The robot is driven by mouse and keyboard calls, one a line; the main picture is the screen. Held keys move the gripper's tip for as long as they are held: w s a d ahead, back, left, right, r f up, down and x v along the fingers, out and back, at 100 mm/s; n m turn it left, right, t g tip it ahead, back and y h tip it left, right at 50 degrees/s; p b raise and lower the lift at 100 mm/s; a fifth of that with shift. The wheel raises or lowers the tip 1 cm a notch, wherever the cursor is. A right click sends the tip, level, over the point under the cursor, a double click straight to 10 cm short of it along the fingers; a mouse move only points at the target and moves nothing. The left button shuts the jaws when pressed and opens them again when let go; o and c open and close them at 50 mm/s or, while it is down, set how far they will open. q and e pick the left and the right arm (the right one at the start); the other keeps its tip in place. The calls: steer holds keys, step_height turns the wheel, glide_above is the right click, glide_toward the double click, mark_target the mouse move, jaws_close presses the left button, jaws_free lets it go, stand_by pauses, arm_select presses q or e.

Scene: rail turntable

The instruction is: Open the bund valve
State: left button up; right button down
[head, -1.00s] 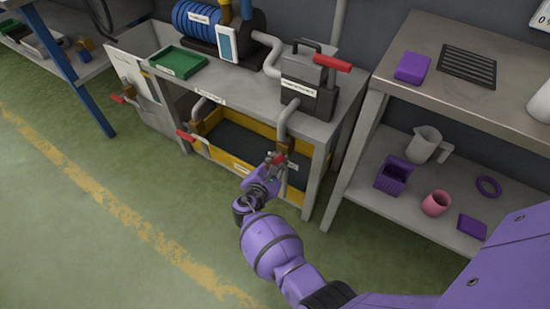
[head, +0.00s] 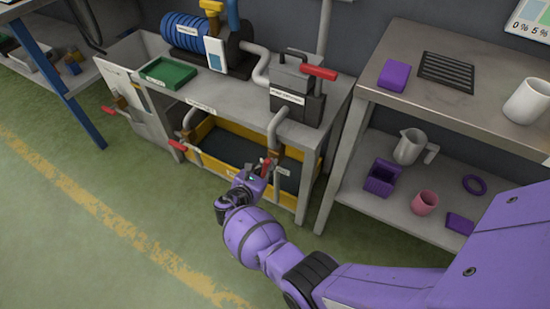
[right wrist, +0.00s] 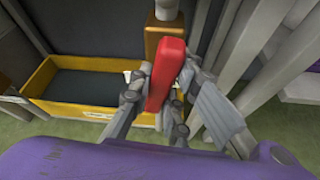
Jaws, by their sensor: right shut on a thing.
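A valve with a red lever handle (head: 265,167) hangs on the right grey pipe (head: 277,127), above the yellow bund tray (head: 282,199). My right gripper (head: 262,174) is at this handle. In the right wrist view the red handle (right wrist: 166,76) stands between the fingers of my right gripper (right wrist: 158,100), which is shut on it. The brown valve body (right wrist: 165,35) shows behind the handle. Another red-handled valve (head: 178,145) is on the middle pipe, and one (head: 110,110) is at the far left cabinet. The valve labels are too small to read. My left gripper is not in view.
The grey bench (head: 225,105) carries a blue-ribbed motor (head: 184,31), a green tray (head: 166,73) and a dark grey box with a red lever (head: 318,73). A bench leg (head: 307,187) stands right of the valve. A shelf (head: 370,204) is at the right. The green floor in front is clear.

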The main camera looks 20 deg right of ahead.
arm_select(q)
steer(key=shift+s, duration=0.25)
arm_select(e)
steer(key=c, duration=1.6)
jaws_free()
steer(key=shift+c, duration=0.2)
steer(key=shift+a+r, duration=0.1)
steer(key=shift+a, duration=0.05)
steer(key=v, duration=1.1)
steer(key=shift+s+a+r, duration=0.15)
steer(key=shift+s+a, duration=0.05)
steer(key=shift+s, duration=0.1)
